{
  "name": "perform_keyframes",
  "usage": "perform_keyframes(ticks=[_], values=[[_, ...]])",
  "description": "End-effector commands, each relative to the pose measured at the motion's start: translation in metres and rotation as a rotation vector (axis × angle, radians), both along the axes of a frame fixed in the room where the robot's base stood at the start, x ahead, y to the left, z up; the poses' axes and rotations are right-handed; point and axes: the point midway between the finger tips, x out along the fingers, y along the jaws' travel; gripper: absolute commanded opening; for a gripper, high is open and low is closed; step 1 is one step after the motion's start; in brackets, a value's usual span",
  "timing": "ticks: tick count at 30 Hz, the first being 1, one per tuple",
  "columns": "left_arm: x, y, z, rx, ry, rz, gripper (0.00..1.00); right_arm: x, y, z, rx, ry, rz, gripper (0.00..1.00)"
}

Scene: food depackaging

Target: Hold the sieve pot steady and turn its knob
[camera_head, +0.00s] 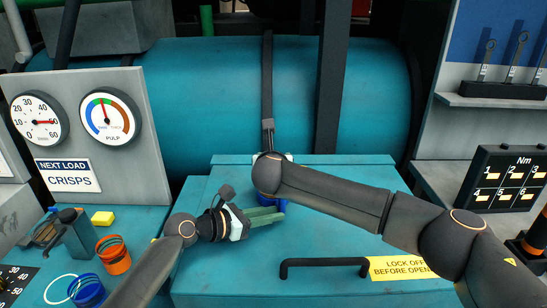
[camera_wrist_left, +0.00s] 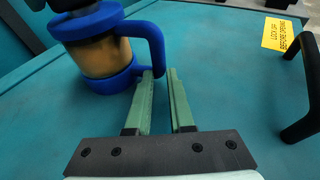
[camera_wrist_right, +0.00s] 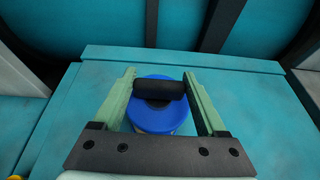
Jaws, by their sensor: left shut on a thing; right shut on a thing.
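The sieve pot (camera_wrist_left: 98,55) stands upright on the teal lid, with a blue base and rim, a see-through body with tan contents, and a blue handle (camera_wrist_left: 157,42). In the head view only a bit of its blue (camera_head: 272,203) shows below my right arm. My left gripper (camera_wrist_left: 160,72) is shut on the lower handle; it also shows in the head view (camera_head: 266,214). In the right wrist view my right gripper (camera_wrist_right: 158,73) is above the pot, its fingers shut on the ends of the black knob (camera_wrist_right: 160,89), over the blue top (camera_wrist_right: 155,118). The right arm hides this in the head view.
A black bar handle (camera_head: 324,264) and a yellow lock-off label (camera_head: 405,268) are at the lid's front right. A large teal tank (camera_head: 215,100) is behind.

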Motion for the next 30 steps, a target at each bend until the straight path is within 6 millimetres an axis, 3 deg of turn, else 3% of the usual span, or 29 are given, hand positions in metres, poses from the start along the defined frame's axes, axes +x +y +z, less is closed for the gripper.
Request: perform_keyframes(ticks=[15, 30], values=[[-0.0014, -0.0017, -0.0005, 0.0, 0.002, -0.005, 0.0, 0.0009, 0.0027, 0.0025, 0.005, -0.005, -0.299, 0.19], [-0.0007, -0.001, 0.0, -0.001, 0.001, -0.003, 0.0, -0.0005, 0.0011, 0.0017, 0.001, -0.003, -0.394, 0.19]])
